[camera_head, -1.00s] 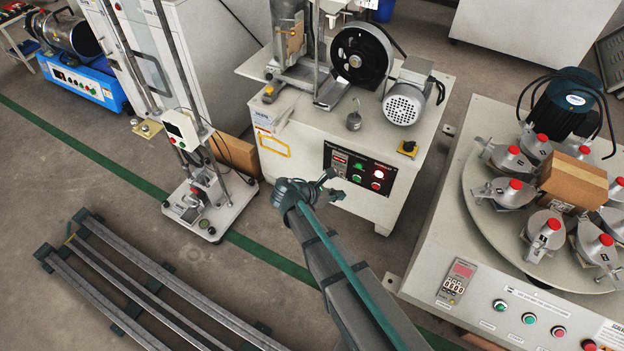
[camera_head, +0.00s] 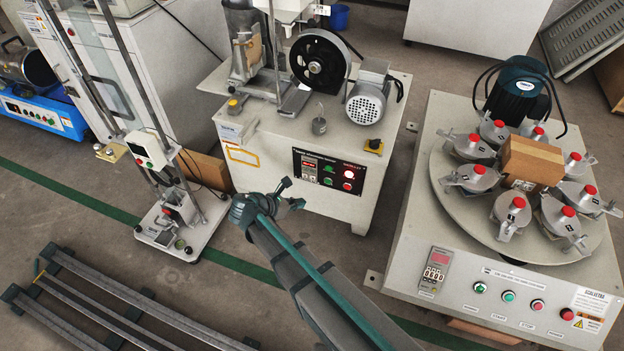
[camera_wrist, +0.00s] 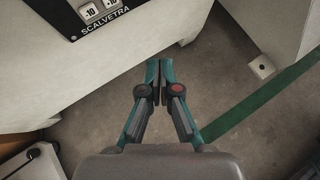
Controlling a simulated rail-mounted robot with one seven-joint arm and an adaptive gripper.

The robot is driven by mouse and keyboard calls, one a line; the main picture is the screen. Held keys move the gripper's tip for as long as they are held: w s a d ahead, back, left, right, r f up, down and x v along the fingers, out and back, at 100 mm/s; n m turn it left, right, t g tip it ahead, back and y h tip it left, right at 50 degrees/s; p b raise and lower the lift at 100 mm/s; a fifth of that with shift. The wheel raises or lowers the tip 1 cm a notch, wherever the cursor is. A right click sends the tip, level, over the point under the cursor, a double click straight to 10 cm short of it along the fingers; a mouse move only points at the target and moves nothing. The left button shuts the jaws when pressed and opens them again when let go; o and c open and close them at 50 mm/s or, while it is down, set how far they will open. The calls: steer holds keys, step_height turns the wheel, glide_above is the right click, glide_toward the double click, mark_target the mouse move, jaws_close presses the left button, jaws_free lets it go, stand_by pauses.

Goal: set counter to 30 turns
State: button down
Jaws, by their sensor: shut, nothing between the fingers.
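My gripper (camera_head: 288,196) is shut and empty, in front of the middle machine and below its dark control panel (camera_head: 328,173). That panel has a small red display, green buttons and red lights. In the wrist view my closed fingers (camera_wrist: 159,82) point at bare floor and touch nothing. A dark panel (camera_wrist: 88,18) with white "-10" keys and the name SCALVETRA shows at its top left, cut off by the edge. A second unit with a red display and digit keys, a counter-like unit (camera_head: 435,270), is on the front of the right machine. The digits are too small to read.
The right machine has a round turntable (camera_head: 450,205) with several red-knobbed pots and a cardboard box (camera_head: 530,160). Below its table edge are several push buttons (camera_head: 508,296). A test stand (camera_head: 180,225) is at the left. Metal rails (camera_head: 110,300) lie on the floor at lower left.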

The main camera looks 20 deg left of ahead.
mark_target(313, 178)
steer(key=w, duration=0.7)
steer(key=shift+w+d, duration=0.3)
steer(key=shift+d, duration=0.1)
steer(key=shift+w+p, duration=0.35)
steer(key=shift+p, duration=0.25)
stand_by(0.8)
steer(key=shift+w+p, duration=0.45)
steer(key=shift+p, duration=0.05)
stand_by(0.8)
steer(key=shift+s, duration=0.1)
steer(key=shift+s+p, duration=0.5)
steer(key=shift+s, duration=0.2)
stand_by(0.3)
